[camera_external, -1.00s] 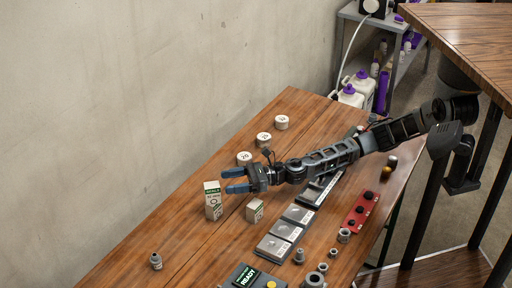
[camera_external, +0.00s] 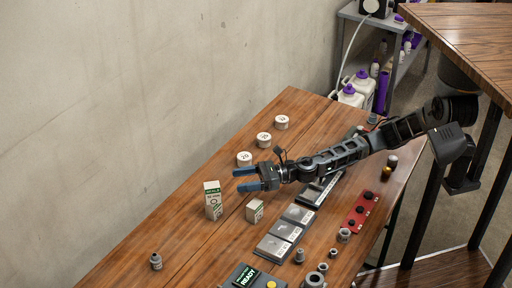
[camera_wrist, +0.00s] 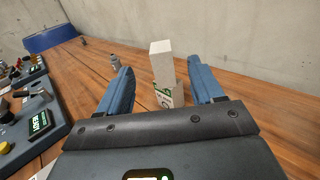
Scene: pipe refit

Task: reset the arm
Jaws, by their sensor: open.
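My gripper (camera_external: 240,179) is open and empty, with blue fingers, held above the wooden bench (camera_external: 165,235). In the wrist view its two fingers (camera_wrist: 163,85) stand wide apart. A tall white and green box (camera_external: 213,203) stands upright on the bench, below and left of the fingertips. It also shows between the fingers in the wrist view (camera_wrist: 161,65), apart from them. A smaller white and green box (camera_external: 255,211) stands on the bench below my gripper.
White round tubs (camera_external: 264,139) line the wall side. Grey plates (camera_external: 279,238), a red strip with black knobs (camera_external: 361,209), metal fittings (camera_external: 314,280) and a READY display (camera_external: 246,276) lie along the near side. A small grey fitting (camera_external: 156,261) stands alone at lower left.

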